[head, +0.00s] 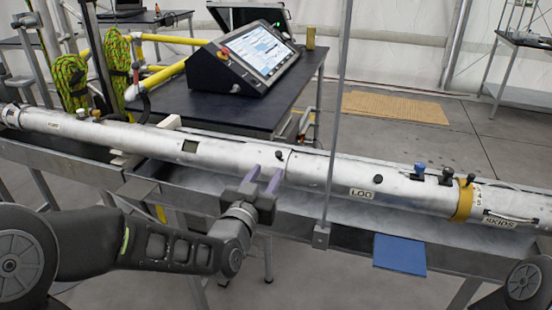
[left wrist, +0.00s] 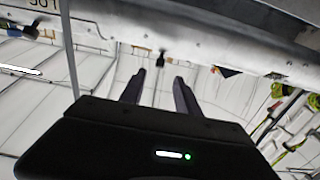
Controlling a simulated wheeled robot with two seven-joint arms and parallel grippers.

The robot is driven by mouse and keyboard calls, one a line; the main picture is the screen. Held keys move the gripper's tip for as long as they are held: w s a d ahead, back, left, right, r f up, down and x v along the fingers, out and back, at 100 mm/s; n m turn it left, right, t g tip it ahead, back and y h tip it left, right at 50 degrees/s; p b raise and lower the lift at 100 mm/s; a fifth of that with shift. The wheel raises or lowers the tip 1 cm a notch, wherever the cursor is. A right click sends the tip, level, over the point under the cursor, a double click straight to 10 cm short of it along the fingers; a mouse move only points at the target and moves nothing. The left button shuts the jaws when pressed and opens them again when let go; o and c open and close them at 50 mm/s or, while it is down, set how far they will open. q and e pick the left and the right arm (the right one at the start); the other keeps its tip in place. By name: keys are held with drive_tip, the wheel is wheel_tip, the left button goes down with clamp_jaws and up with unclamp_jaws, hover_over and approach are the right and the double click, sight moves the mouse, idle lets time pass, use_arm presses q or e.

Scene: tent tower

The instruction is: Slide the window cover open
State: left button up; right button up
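A long silver tube (head: 225,152) lies across the bench, with a small dark square window (head: 189,146) left of the middle. I cannot clearly tell the edges of a separate window cover. A small dark knob (head: 280,155) sticks out of the tube; a dark knob also shows in the left wrist view (left wrist: 162,58). My left gripper (head: 264,174) is open, its two fingers apart and pointing at the tube near this knob. In the left wrist view the knob lies just beyond the gap between the fingertips (left wrist: 159,77). Nothing is held. My right gripper is not in view.
A thin grey upright post (head: 335,120) stands right of my left gripper, close to the tube. A control box with a screen (head: 245,58) sits on the black table behind. A blue plate (head: 399,254) juts out at the front. A gold band (head: 464,201) circles the tube.

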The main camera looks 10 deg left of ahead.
sight(277, 157)
use_arm(q)
drive_tip(key=w, duration=0.5)
drive_tip(key=w+p, duration=0.1)
drive_tip(key=w, duration=0.1)
drive_tip(key=shift+w+d, duration=0.25)
drive_tip(key=shift+c, duration=0.3)
clamp_jaws()
idle(0.9)
